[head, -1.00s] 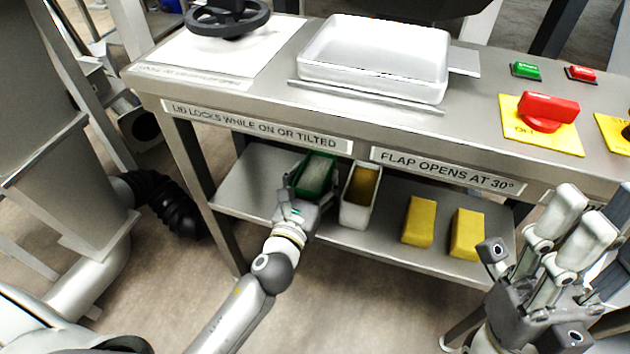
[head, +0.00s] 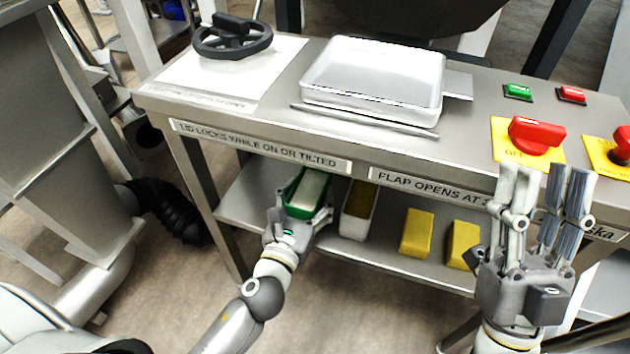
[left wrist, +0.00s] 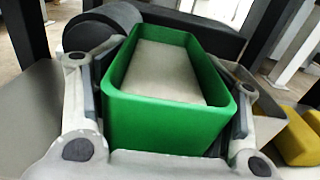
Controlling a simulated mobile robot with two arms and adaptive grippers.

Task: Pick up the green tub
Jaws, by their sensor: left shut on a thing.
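The green tub (head: 307,195) holds something pale and flat-topped. It is at the left end of the lower shelf, at the shelf's front. My left gripper (head: 298,212) is shut on the tub, with a finger along each side. In the left wrist view the tub (left wrist: 160,125) fills the space between the fingers of my left gripper (left wrist: 160,105). I cannot tell whether the tub's base touches the shelf. My right gripper (head: 540,200) is open and empty, its fingers pointing up in front of the table's right part.
A white tub (head: 357,212) stands just right of the green tub. Two yellow blocks (head: 417,235) (head: 463,245) lie further right on the lower shelf (head: 388,258). The tabletop above carries a white tray (head: 372,75), a handwheel (head: 232,38) and a red switch (head: 536,134).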

